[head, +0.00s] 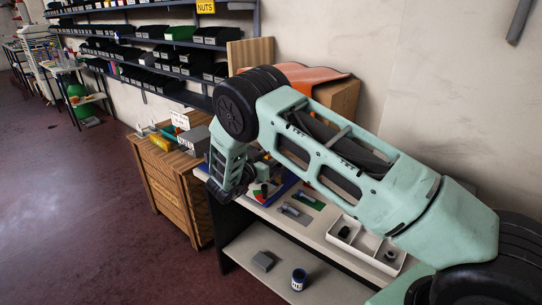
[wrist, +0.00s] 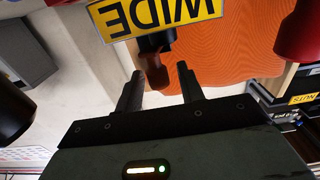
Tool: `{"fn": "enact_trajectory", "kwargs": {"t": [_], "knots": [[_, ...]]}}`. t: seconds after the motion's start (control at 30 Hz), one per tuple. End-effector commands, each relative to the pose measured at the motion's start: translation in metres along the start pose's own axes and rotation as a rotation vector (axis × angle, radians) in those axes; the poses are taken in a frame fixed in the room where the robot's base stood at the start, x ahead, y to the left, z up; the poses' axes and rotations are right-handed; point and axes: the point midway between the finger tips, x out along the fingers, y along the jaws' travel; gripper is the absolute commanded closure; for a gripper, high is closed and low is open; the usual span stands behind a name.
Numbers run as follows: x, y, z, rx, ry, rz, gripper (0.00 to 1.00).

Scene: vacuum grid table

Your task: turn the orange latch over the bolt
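I cannot make out an orange latch or its bolt for certain in either view. In the wrist view my gripper (wrist: 160,88) is open, its two dark fingers apart. A dark stem with a brown rounded end (wrist: 155,72) shows between the fingertips, below a yellow WIDE label (wrist: 155,14) that appears upside down. I cannot tell whether a finger touches it. In the head view my arm's end hangs above the left part of the table (head: 342,219), and my arm hides much of the table's back.
An orange cloth (head: 312,76) drapes over a box behind my arm. A white divided tray (head: 367,243) and small metal parts (head: 295,209) lie on the table. A wooden cabinet (head: 172,193) stands at left. A red rounded thing (wrist: 300,32) is at right in the wrist view.

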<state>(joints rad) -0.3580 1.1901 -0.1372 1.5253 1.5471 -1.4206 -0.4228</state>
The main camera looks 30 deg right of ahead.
Motion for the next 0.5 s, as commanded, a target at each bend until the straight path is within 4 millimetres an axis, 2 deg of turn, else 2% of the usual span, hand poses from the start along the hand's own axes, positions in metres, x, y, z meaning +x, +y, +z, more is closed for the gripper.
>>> {"fn": "enact_trajectory", "kwargs": {"t": [0.1,0.23,0.5], "knots": [[-0.0001,0.0000,0.0000,0.000,0.000,0.000,0.65],[-0.0002,0.0000,0.0000,0.000,0.000,0.000,1.00],[-0.0002,-0.0037,0.0041,0.006,0.003,0.043,1.00]]}}
